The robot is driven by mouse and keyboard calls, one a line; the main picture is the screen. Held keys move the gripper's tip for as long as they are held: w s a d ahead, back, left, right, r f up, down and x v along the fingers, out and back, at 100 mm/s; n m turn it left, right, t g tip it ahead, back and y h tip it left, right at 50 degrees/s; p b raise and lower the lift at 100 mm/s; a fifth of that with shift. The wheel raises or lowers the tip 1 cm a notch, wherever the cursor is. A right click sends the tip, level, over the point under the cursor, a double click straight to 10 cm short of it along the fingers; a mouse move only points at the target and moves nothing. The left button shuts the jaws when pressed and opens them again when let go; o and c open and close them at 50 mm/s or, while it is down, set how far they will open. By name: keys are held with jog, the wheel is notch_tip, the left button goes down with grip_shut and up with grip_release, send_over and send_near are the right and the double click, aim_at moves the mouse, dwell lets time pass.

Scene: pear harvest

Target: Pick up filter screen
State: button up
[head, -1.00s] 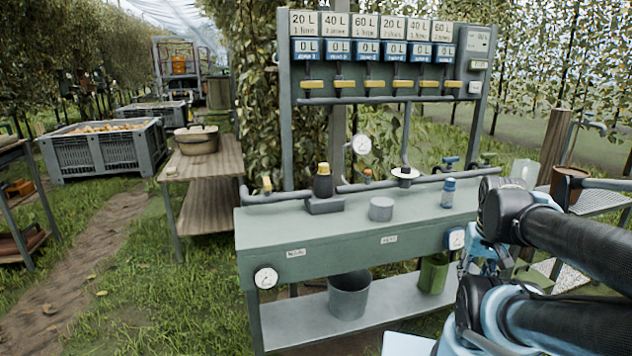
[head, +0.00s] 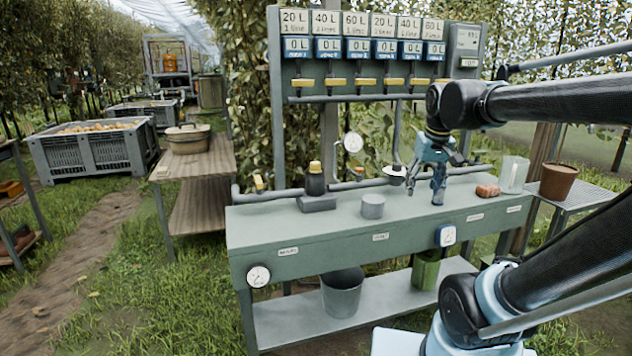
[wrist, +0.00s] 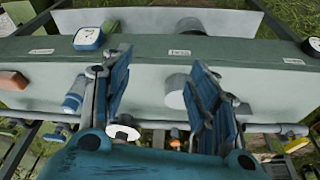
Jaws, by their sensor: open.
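A short grey cylinder (head: 373,206), which looks like the filter screen though I cannot be sure, stands upright on the green bench (head: 330,230). It also shows in the wrist view (wrist: 176,91), between the fingers in the picture and close to the right finger, which partly covers it. My gripper (head: 425,188) is open and empty, above the bench and to the right of the cylinder in the head view. In the wrist view my gripper's (wrist: 160,65) blue fingers stand wide apart, with bench top visible between them.
A dark bottle with a yellow cap (head: 315,178) stands left of the cylinder. A blue-capped bottle (wrist: 75,93) is beside the left finger in the wrist view. A pipe (head: 275,197) runs along the bench's back. A reddish block (head: 488,190) and clear container (head: 513,174) sit at right.

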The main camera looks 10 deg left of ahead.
jog(key=w+a+r+n+y, duration=0.1)
jog(key=w+a+r, duration=0.35)
jog(key=a, duration=0.25)
jog(key=w+a+r+n, duration=0.1)
jog(key=w+a+r, duration=0.35)
jog(key=a, duration=0.25)
jog(key=n, duration=0.2)
send_near(316, 163)
jog(key=shift+y, duration=0.4)
jog(key=x, duration=0.7)
jog(key=shift+w+d+f, duration=0.1)
jog(key=shift+d+f, duration=0.15)
jog(key=shift+d, duration=0.05)
jog(key=shift+w+a+f, duration=0.1)
jog(key=shift+w+f, duration=0.1)
jog(key=shift+f, duration=0.4)
jog(key=shift+c, duration=0.3)
jog(key=c, duration=1.2)
